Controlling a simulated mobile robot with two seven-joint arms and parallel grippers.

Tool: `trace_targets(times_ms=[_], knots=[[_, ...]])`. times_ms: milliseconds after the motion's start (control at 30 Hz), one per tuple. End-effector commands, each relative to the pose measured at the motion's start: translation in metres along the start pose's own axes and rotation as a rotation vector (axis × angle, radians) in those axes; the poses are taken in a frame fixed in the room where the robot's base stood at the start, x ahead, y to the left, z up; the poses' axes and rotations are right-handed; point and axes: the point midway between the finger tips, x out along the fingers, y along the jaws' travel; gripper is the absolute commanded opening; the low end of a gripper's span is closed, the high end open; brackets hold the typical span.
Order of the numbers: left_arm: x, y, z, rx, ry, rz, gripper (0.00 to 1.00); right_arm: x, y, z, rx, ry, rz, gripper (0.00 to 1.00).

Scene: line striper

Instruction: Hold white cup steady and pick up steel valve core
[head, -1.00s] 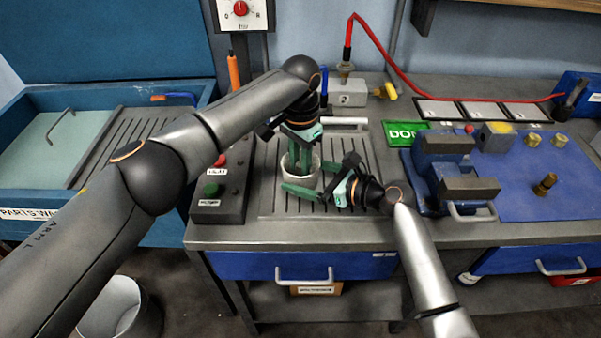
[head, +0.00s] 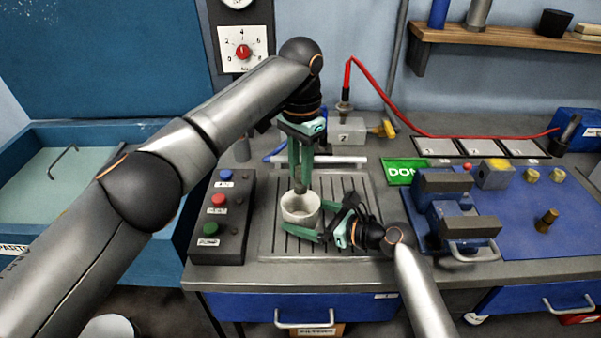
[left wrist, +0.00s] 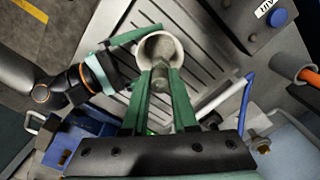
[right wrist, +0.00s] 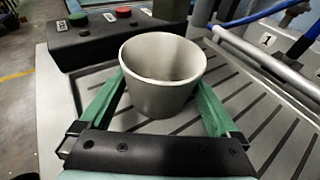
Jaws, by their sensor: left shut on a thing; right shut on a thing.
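The white cup (head: 299,211) stands upright on the slotted drain plate. My right gripper (head: 318,222) is shut on it, one finger on each side; in the right wrist view the cup (right wrist: 160,95) sits between the green fingers. My left gripper (head: 301,180) points down over the cup, shut on the steel valve core (head: 300,187), a small grey piece at its fingertips. The core (left wrist: 160,82) also shows between the fingers in the left wrist view, over the cup's mouth. In the right wrist view no core shows inside the cup.
A button box (head: 222,215) stands left of the drain plate (head: 345,240). A vise (head: 445,205) and blue mat (head: 520,210) lie to the right. A grey block with a red hose (head: 347,130) and a white tube (head: 335,160) are behind. A green sign (head: 400,171) lies beside the plate.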

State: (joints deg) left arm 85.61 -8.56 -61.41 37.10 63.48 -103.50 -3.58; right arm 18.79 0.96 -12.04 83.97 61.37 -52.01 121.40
Motion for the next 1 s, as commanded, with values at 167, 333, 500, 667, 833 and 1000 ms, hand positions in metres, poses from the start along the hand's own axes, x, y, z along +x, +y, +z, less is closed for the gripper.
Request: trace_targets(times_ms=[167,333,500,667,833,1000], knots=[[0.000,0.000,0.000,0.000,0.000,0.000,0.00,0.000,0.000,0.000,0.000,0.000,0.000,1.00],[0.000,0.000,0.000,0.000,0.000,0.000,0.00,0.000,0.000,0.000,0.000,0.000,0.000,1.00],[0.000,0.000,0.000,0.000,0.000,0.000,0.00,-0.012,-0.001,-0.001,0.000,0.000,-0.002,1.00],[0.000,0.000,0.000,0.000,0.000,0.000,0.00,-0.040,-0.001,-0.001,-0.002,0.001,-0.003,1.00],[0.000,0.000,0.000,0.000,0.000,0.000,0.00,-0.077,-0.001,-0.001,-0.002,0.002,-0.003,1.00],[0.000,0.000,0.000,0.000,0.000,0.000,0.00,-0.105,-0.001,-0.001,0.001,0.002,-0.002,1.00]])
